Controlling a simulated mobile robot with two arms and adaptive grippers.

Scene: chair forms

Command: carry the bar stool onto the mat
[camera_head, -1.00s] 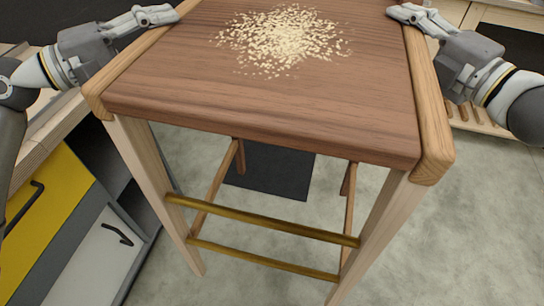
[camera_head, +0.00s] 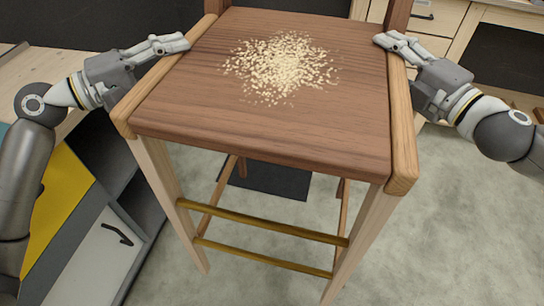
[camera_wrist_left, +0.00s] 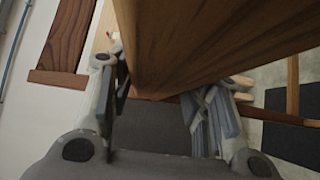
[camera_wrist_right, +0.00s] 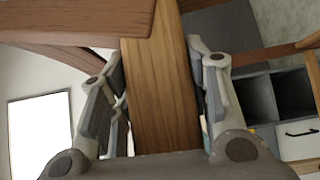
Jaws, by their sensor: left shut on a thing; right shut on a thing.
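The bar stool (camera_head: 270,115) has a brown wooden seat with a pale speckled patch, light side rails, pale legs and brass-coloured footrest bars. It fills the middle of the head view and looks upright. My left gripper (camera_head: 172,45) is shut on the left seat rail, which also shows between its fingers in the left wrist view (camera_wrist_left: 190,40). My right gripper (camera_head: 396,44) is shut on the right seat rail, seen between its fingers in the right wrist view (camera_wrist_right: 160,95). The dark mat (camera_head: 270,180) lies on the floor, seen between the stool's legs and partly hidden by the seat. The leg bottoms are partly out of view.
A cabinet with a yellow panel (camera_head: 62,195) and a white drawer front (camera_head: 95,262) stands close at the left. Wooden drawers (camera_head: 430,40) stand at the back right. Pale grey floor (camera_head: 440,230) is clear at the right.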

